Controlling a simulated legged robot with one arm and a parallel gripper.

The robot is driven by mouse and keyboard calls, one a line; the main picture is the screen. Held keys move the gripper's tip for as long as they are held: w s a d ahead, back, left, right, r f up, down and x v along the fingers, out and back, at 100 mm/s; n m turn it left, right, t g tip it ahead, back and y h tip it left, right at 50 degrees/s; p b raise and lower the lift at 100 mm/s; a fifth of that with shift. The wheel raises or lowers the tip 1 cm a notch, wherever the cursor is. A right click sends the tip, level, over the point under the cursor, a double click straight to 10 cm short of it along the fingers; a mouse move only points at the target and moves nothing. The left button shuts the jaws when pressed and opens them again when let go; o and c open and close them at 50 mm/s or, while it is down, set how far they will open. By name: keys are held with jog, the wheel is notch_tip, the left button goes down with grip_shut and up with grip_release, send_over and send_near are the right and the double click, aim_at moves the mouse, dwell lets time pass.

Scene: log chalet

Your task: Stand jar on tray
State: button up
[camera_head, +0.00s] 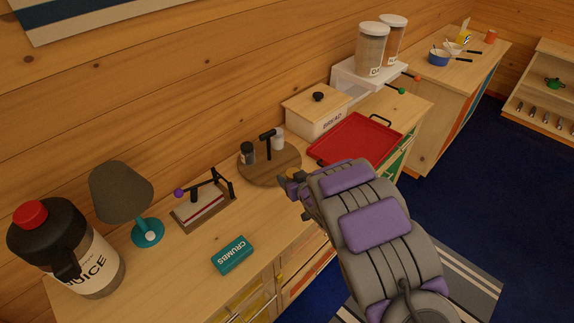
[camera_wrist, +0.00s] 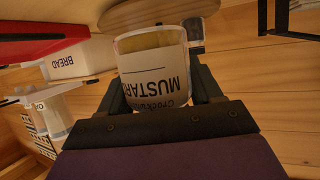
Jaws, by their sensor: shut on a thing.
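The jar (camera_wrist: 155,65) is a clear mustard jar with a white label and yellowish contents. In the wrist view it sits between the two dark fingers of my gripper (camera_wrist: 160,88), which is shut on it. The wrist picture is upside down, and so is the label, so the jar looks about upright. In the head view my gripper (camera_head: 292,187) is over the counter, left of the red tray (camera_head: 347,148), and the jar is mostly hidden there. The tray is empty where visible, with dark handles. Its red edge also shows in the wrist view (camera_wrist: 38,48).
A round wooden board (camera_head: 262,174) with shakers stands left of the tray. A bread box (camera_head: 310,117) and canisters on a white stand (camera_head: 350,78) are behind it. A teal crumbs box (camera_head: 232,255), slicer (camera_head: 203,202), lamp (camera_head: 120,192) and juice jug (camera_head: 65,245) are at left.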

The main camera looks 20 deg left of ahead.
jog(key=w+a, duration=0.1)
jog(key=w, duration=0.2)
jog(key=w+a, duration=0.2)
jog(key=w, duration=0.1)
jog(key=w+a+f+b, duration=0.1)
jog(key=w+a, duration=0.1)
jog(key=w, duration=0.1)
jog(key=shift+w+a, duration=0.2)
jog(key=shift+w, duration=0.15)
jog(key=shift+w+a+f, duration=0.1)
jog(key=shift+w+f, duration=0.05)
jog(key=shift+f, duration=0.65)
jog(key=shift+w+a+f, duration=0.1)
jog(key=shift+f, duration=0.7)
jog(key=shift+f, duration=0.15)
jog(key=o, duration=1.3)
jog(key=shift+c, duration=0.2)
jog(key=shift+o, duration=0.4)
jog(key=shift+f+b, duration=0.1)
jog(key=shift+b, duration=0.45)
jog(key=p+v, duration=0.3)
jog(key=v, duration=1.4)
jog(key=shift+d+r, duration=0.25)
jog(key=shift+d, duration=0.1)
jog(key=shift+w, duration=0.1)
